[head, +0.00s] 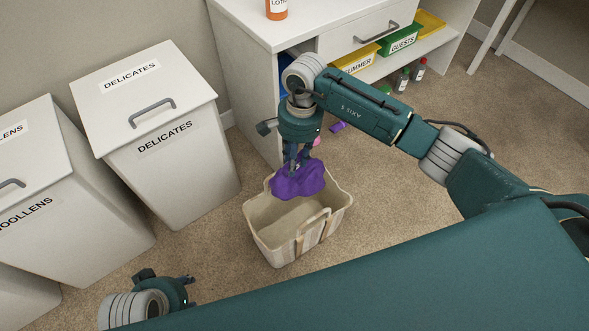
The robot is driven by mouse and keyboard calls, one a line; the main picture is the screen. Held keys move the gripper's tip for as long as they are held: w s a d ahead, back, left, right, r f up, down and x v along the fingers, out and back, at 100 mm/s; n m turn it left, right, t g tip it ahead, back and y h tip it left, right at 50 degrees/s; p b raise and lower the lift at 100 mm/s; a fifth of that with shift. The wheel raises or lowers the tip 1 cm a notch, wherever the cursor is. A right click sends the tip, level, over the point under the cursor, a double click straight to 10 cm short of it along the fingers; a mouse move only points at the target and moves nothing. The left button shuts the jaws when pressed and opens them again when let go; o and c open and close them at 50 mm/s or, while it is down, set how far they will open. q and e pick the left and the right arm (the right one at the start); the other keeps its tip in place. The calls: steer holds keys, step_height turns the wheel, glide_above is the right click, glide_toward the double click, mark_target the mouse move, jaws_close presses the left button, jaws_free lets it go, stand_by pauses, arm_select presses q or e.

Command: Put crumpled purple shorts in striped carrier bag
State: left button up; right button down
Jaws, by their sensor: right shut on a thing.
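The crumpled purple shorts (299,183) hang from my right gripper (294,165), which is shut on them. They are over the back part of the striped carrier bag (270,238), and I cannot tell whether they touch its rim. The bag is beige with faint stripes, stands upright and open on the carpet, and its inside looks empty where I see it. My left gripper (190,292) is low at the bottom left, apart from the bag; its fingers are too small to tell their opening.
Two white bins, DELICATES (165,150) and WOOLLENS (60,200), stand at the left. A white cabinet (250,100) is behind, with an orange bottle (276,9) on top and yellow and green trays (401,40) on its shelf. Carpet right of the bag is clear.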

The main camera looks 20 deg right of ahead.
arm_select(q)
steer(key=shift+r, duration=0.25)
arm_select(e)
steer(key=shift+f, duration=0.15)
